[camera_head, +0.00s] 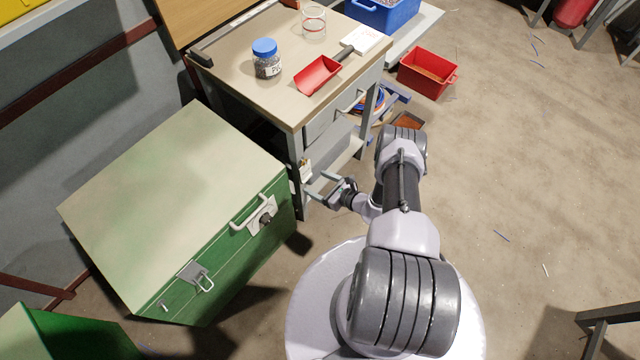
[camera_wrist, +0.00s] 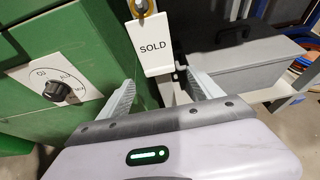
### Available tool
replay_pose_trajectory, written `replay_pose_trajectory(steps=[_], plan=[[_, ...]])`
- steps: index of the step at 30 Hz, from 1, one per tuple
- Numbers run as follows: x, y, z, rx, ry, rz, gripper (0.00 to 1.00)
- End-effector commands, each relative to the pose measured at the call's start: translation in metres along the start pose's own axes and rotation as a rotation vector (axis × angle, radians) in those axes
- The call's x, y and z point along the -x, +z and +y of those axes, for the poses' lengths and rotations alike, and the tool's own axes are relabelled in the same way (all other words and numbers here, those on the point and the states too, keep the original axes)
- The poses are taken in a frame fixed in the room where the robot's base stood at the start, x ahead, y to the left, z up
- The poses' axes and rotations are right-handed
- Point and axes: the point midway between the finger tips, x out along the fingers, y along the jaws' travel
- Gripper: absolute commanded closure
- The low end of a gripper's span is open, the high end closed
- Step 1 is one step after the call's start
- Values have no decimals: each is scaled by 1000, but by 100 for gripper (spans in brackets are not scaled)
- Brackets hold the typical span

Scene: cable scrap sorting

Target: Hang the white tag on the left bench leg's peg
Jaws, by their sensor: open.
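The white tag (camera_wrist: 155,45), printed SOLD, hangs upright by a yellowish ring or eyelet (camera_wrist: 143,8) at the top of the wrist view. In the head view the tag (camera_head: 306,171) shows small against the left bench leg (camera_head: 297,148). The tag covers part of the leg in the wrist view, and I cannot make out clearly how the peg sits in the eyelet. My gripper (camera_head: 323,191) is open beside the leg. In the wrist view its fingers (camera_wrist: 161,93) are spread apart, below the tag's lower edge, with nothing between them but the leg behind.
A green chest (camera_head: 225,250) with a dial (camera_wrist: 52,88) stands close on the left. The bench top (camera_head: 285,95) holds a jar (camera_head: 267,60) and a red scoop (camera_head: 318,75). A grey box (camera_wrist: 235,68) sits on the lower shelf. Floor at right is mostly clear.

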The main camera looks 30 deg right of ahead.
Motion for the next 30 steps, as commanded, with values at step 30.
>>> replay_pose_trajectory(steps=[30], plan=[[174, 41, -18, 99, 80, 4, 25]])
